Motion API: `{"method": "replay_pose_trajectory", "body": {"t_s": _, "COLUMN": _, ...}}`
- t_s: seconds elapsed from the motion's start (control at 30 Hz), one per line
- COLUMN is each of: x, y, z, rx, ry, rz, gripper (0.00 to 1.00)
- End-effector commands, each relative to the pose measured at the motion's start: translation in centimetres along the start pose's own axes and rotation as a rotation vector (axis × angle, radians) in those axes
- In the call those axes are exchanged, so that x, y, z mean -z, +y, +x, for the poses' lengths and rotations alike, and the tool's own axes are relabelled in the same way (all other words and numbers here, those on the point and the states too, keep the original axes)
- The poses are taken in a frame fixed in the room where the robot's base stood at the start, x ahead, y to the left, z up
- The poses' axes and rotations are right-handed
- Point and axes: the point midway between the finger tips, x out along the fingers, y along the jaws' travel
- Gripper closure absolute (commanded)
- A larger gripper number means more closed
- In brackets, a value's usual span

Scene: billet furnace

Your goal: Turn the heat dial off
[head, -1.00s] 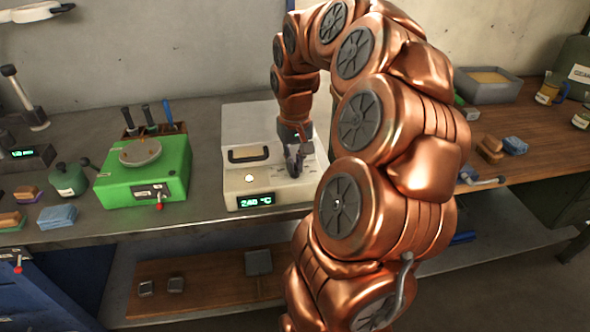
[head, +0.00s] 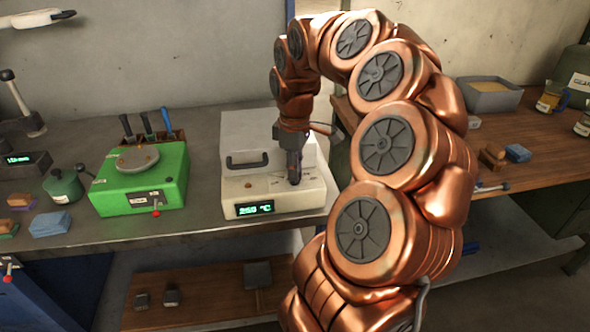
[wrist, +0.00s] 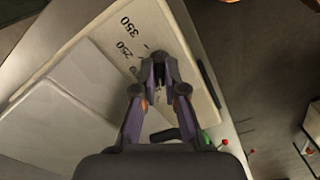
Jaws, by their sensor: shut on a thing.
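The billet furnace is a cream box (head: 262,196) on the metal bench, with a dark handle (head: 247,161) on its lid and a green-lit display (head: 254,210) that seems to read about 250 °C. My gripper (head: 294,178) points down onto the right part of its top panel. In the wrist view my gripper (wrist: 160,80) has its fingers closed around the dark heat dial (wrist: 159,70). The dial is mostly hidden by the fingers. The printed marks 350 and 250 show beside it; the off mark is not visible.
A green device (head: 142,186) with a round plate stands left of the furnace. A blue sponge (head: 50,222) lies farther left. A wooden bench (head: 540,140) with a grey tray (head: 487,95) is at the right, behind my arm.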

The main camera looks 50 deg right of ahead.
Motion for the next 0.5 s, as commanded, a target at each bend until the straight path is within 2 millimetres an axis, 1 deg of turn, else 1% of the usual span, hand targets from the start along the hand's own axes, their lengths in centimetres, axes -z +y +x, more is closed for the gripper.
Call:
{"method": "replay_pose_trajectory", "body": {"t_s": 0.2, "x": 0.01, "y": -0.02, "z": -0.05, "rx": 0.0, "ry": 0.001, "rz": -0.163, "gripper": 1.0}}
{"method": "replay_pose_trajectory", "body": {"t_s": 0.5, "x": 0.0, "y": -0.01, "z": -0.05, "rx": 0.0, "ry": 0.0, "rz": -0.303, "gripper": 1.0}}
